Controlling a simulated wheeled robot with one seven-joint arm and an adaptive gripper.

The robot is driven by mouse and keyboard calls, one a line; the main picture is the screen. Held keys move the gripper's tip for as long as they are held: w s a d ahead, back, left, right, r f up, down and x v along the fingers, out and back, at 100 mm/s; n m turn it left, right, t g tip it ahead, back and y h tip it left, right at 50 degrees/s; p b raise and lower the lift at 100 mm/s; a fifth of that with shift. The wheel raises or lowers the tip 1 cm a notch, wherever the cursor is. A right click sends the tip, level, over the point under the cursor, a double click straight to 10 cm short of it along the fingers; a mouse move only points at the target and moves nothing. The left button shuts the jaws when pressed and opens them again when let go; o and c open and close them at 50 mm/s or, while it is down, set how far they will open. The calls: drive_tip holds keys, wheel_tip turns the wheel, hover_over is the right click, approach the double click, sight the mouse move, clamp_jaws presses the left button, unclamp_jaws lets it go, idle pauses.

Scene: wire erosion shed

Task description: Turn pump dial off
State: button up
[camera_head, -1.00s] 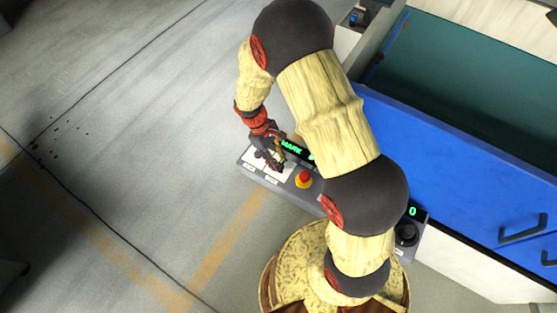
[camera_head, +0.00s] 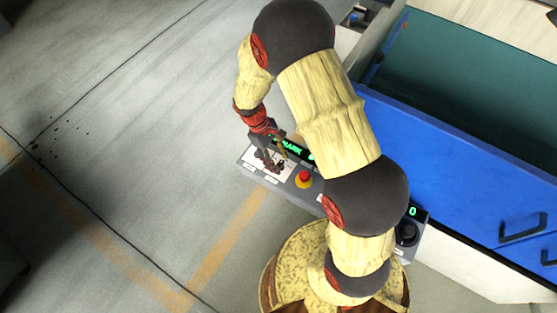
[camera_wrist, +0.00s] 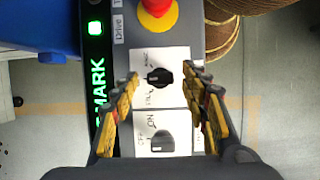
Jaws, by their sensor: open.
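A grey control panel (camera_head: 325,200) carries black dials on white plates. In the wrist view one black dial (camera_wrist: 160,77) sits between the fingertips of my gripper (camera_wrist: 162,78), with a finger on each side. A second black dial (camera_wrist: 162,142) lies below it in the picture, on a plate lettered OFF and ON. I cannot read which dial is the pump's. My gripper is open and empty, close over the panel's left end in the head view (camera_head: 270,162); contact with the dial cannot be told. The fingers partly hide the dial plates in the head view.
A red emergency button on a yellow collar (camera_head: 304,179) stands beside the dial plates. A green-lit display (camera_wrist: 99,95) runs along the panel. Another black knob (camera_head: 406,233) is at the panel's right end. A blue machine cabinet (camera_head: 450,160) stands behind; open floor lies left.

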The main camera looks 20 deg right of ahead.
drive_tip(key=v, duration=1.1)
drive_tip(key=shift+r, duration=0.2)
drive_tip(key=s+d+r+m+t+y+b, duration=0.1)
drive_tip(key=s+r+m+t, duration=0.2)
drive_tip(key=s+r, duration=0.6)
drive_tip(key=s+d+r+m+t+y+b, duration=0.1)
drive_tip(key=s+r+m+t, duration=0.3)
drive_tip(key=s+r, duration=0.5)
wheel_tip(320, 180, up, 6)
drive_tip(key=shift+d+f+t+y, duration=0.15)
drive_tip(key=shift+t+y, duration=0.25)
drive_tip(key=shift+t, duration=0.8)
drive_tip(key=shift+s, duration=0.1)
